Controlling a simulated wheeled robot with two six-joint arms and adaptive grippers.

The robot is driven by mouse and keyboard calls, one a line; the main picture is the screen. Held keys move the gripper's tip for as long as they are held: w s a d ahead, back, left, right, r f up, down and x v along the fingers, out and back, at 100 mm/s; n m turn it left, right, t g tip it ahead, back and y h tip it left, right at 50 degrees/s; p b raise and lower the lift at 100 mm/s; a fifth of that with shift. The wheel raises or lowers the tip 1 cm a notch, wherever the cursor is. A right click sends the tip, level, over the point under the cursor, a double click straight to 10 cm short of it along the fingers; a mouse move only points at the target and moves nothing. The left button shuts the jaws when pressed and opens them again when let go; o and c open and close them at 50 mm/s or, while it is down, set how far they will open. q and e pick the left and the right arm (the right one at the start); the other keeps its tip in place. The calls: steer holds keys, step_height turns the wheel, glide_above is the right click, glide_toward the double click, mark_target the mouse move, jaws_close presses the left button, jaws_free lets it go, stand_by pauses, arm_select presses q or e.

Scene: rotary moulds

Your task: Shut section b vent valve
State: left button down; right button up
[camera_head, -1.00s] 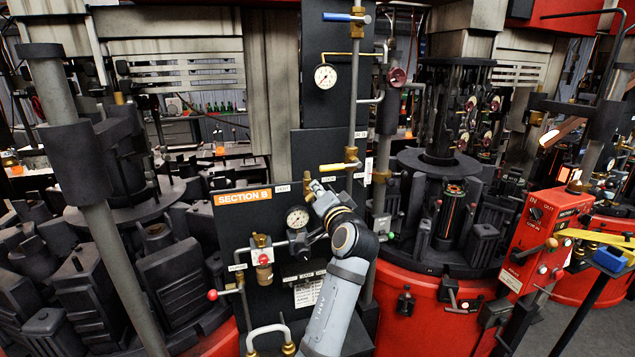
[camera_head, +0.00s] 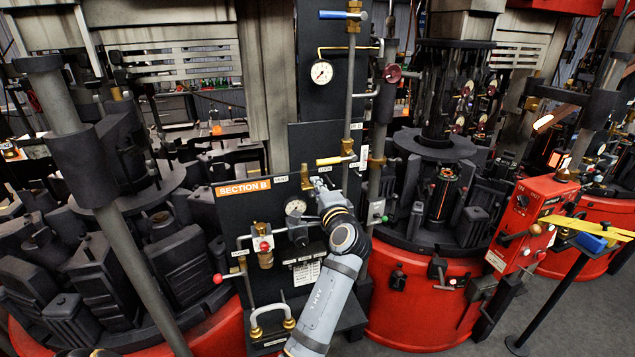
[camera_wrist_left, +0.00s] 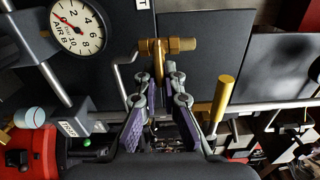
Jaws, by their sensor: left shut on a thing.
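The section B panel (camera_head: 232,213) carries an orange SECTION B sign (camera_head: 243,187), a gauge (camera_head: 296,207) and pipework. My left gripper (camera_head: 320,183) reaches up to the panel's upper right part, right of the gauge. In the left wrist view its fingers (camera_wrist_left: 158,80) are closed around the lower end of a small brass valve's handle (camera_wrist_left: 158,55), which hangs down from the brass body (camera_wrist_left: 182,44). The fingers hide the handle's tip. In the head view my gripper and wrist cover this valve. Its label is too small to read. My right gripper is not in view.
A yellow-handled valve (camera_head: 330,161) sits close above my gripper; its handle shows right of my fingers in the wrist view (camera_wrist_left: 222,98). A blue-handled valve (camera_head: 338,15) is higher.

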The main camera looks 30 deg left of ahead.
arm_select(q)
steer(key=shift+f, duration=0.15)
stand_by(0.4)
steer(key=c, duration=1.5)
jaws_free()
steer(key=shift+a, duration=0.15)
